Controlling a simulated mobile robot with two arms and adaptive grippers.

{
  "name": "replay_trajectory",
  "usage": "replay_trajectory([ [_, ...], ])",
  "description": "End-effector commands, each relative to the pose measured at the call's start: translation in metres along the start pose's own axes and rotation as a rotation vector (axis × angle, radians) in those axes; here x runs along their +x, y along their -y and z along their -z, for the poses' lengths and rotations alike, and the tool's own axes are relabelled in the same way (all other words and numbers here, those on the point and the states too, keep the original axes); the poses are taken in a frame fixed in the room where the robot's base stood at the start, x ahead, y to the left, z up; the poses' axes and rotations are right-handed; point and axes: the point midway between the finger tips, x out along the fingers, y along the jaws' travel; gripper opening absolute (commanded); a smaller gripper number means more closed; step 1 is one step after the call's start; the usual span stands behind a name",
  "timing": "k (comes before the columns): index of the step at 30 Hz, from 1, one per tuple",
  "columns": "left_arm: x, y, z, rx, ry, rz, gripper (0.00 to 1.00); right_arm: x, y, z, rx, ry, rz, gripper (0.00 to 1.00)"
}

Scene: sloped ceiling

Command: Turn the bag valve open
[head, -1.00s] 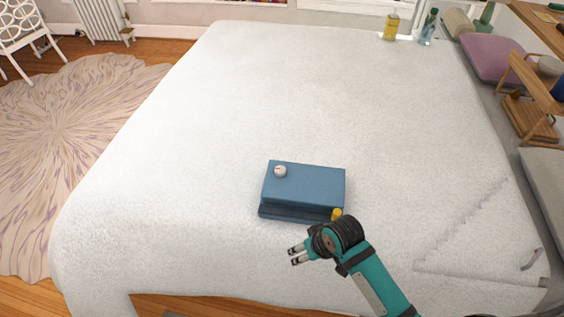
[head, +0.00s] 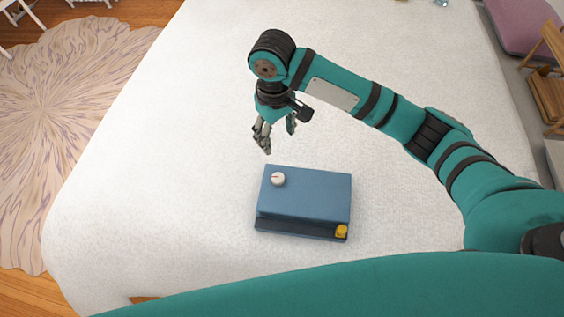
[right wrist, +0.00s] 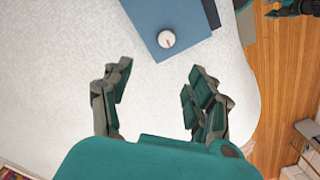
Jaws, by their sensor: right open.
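The blue bag (head: 312,204) lies flat on the bed, box-shaped, with a dark band along its front side. A round white knob with a red mark (head: 278,179) sits on its top near the back left corner. A yellow knob (head: 341,231) is at the front right corner. I cannot tell for certain which is the valve. My right gripper (head: 279,140) is open and empty, pointing down above the bed just behind the white knob. In the right wrist view the white knob (right wrist: 166,39) shows beyond the open fingers (right wrist: 158,78), untouched.
The white bed cover (head: 150,160) is clear around the bag. A wooden stand (head: 546,95) and a purple pillow (head: 515,28) are at the right. A round rug (head: 70,110) lies on the floor at the left. My own teal body crosses the lower edge.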

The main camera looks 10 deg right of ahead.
Motion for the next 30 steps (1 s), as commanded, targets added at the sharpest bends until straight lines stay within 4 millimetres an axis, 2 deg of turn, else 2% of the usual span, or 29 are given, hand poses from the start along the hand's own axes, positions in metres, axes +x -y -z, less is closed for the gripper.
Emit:
replay_trajectory([
  [2, -0.001, 0.002, 0.001, 0.000, -0.001, 0.002, 0.40, 0.006, 0.003, -0.002, -0.003, 0.002, -0.001, 0.59],
  [5, -0.003, 0.007, -0.007, 0.002, 0.010, 0.008, 0.40, 0.020, 0.004, -0.002, -0.001, 0.002, -0.002, 0.59],
  [9, -0.006, 0.013, -0.028, 0.005, 0.042, 0.015, 0.40, 0.049, 0.004, -0.002, -0.001, 0.003, -0.002, 0.59],
  [12, -0.008, 0.013, -0.035, 0.005, 0.052, 0.015, 0.40, 0.072, 0.004, -0.001, 0.000, 0.003, -0.002, 0.59],
  [16, -0.009, 0.009, -0.029, 0.003, 0.044, 0.011, 0.40, 0.100, 0.004, -0.001, -0.001, 0.002, -0.002, 0.59],
  [21, -0.010, 0.005, -0.006, 0.001, 0.010, 0.006, 0.40, 0.135, 0.004, -0.001, -0.002, 0.001, -0.001, 0.59],
  [24, -0.010, 0.004, 0.001, 0.001, -0.001, 0.005, 0.40, 0.150, 0.004, 0.000, -0.002, -0.001, -0.001, 0.59],
  [30, -0.011, 0.003, -0.003, 0.003, 0.005, 0.004, 0.40, 0.168, 0.004, 0.000, -0.002, -0.002, -0.001, 0.59],
])
